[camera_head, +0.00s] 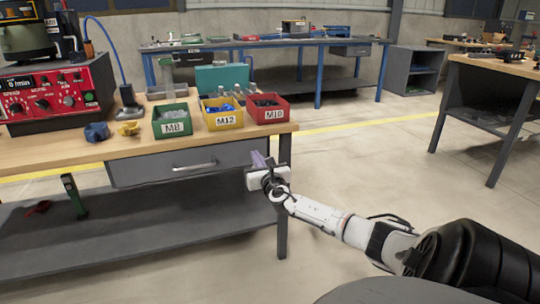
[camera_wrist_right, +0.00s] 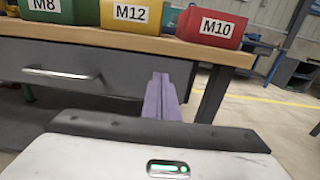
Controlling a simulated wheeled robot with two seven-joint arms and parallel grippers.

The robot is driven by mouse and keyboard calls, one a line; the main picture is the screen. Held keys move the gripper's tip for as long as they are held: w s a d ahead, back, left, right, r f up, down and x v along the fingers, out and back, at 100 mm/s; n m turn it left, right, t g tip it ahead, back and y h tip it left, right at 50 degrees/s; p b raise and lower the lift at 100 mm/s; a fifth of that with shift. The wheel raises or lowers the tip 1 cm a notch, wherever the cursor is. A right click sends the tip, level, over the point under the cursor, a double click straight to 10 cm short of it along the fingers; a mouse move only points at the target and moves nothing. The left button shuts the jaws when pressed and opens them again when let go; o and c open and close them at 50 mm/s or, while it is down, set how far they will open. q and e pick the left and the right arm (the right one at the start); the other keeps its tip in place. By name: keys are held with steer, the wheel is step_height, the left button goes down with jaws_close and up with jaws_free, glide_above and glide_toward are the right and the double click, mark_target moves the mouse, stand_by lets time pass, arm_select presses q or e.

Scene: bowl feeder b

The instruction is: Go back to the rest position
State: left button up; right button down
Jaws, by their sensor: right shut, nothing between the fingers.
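My right gripper (camera_head: 260,160) is in front of the wooden workbench's front edge, just below the red M10 bin, in the head view. Its purple fingers (camera_wrist_right: 161,98) are together and empty in the right wrist view, pointing toward the bench drawer and leg. My right arm (camera_head: 330,217) reaches in from the lower right. My left gripper is not in either view.
The workbench (camera_head: 190,149) carries green M8 (camera_head: 172,121), yellow M12 (camera_head: 222,114) and red M10 (camera_head: 267,109) bins, and a red control box (camera_head: 60,95) at left. Below is a grey drawer (camera_head: 150,172). The floor (camera_head: 360,160) right of the bench is clear.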

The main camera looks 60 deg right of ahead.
arm_select(q)
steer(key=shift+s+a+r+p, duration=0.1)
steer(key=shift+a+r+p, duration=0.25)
steer(key=shift+p, duration=0.75)
arm_select(e)
steer(key=v, duration=0.7)
steer(key=shift+s+a+f, duration=0.15)
steer(key=shift+a, duration=0.05)
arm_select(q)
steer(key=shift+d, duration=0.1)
arm_select(e)
steer(key=shift+a+f, duration=0.1)
